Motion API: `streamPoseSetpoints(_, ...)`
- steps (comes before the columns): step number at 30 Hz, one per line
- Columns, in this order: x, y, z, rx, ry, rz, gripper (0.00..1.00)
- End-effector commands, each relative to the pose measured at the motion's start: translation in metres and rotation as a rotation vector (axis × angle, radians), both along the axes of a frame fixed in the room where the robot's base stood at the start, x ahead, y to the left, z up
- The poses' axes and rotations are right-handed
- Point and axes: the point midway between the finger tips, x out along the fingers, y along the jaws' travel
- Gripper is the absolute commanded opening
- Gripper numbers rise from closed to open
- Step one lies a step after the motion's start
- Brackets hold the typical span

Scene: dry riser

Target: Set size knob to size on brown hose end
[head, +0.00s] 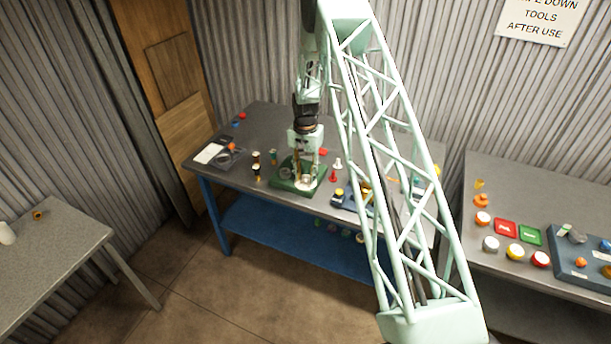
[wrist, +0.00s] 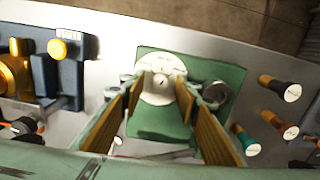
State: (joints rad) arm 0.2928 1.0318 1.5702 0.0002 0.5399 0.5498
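A round white dial (wrist: 160,72) with a small dark mark at its centre sits on a green base plate (wrist: 152,125) in the wrist view. I take it for the size knob; its setting is too small to read. My gripper (wrist: 160,90) is open, its two brown-padded fingers spread to either side of the dial's near part; I cannot tell whether they touch it. In the head view my gripper (head: 305,142) is above the green base (head: 287,184).
A dark block with a yellow knob (wrist: 58,49) stands left of the green base in the wrist view. A metal cylinder (wrist: 216,93) is beside the dial. In the head view a red piece (head: 332,175) stands right of the base. The bench's front edge is clear.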

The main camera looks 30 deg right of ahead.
Motion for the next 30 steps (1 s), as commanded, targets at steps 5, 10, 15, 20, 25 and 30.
streamPoseSetpoints(5, 0.0001, 0.0, 0.0002, 0.0, 0.0, 0.0, 0.29)
streamPoseSetpoints(10, 0.0001, 0.0, 0.0003, 0.0, 0.0, 0.0, 0.16)
streamPoseSetpoints(15, 0.0002, -0.0001, 0.0004, 0.0, 0.0, 0.0, 0.05)
streamPoseSetpoints(20, 0.0003, -0.0002, 0.0, -0.001, -0.001, 0.011, 0.05)
streamPoseSetpoints(25, 0.0008, -0.0003, -0.0009, 0.0, -0.001, 0.064, 0.05)
streamPoseSetpoints(30, 0.001, -0.0004, -0.0016, -0.001, -0.002, 0.143, 0.05)
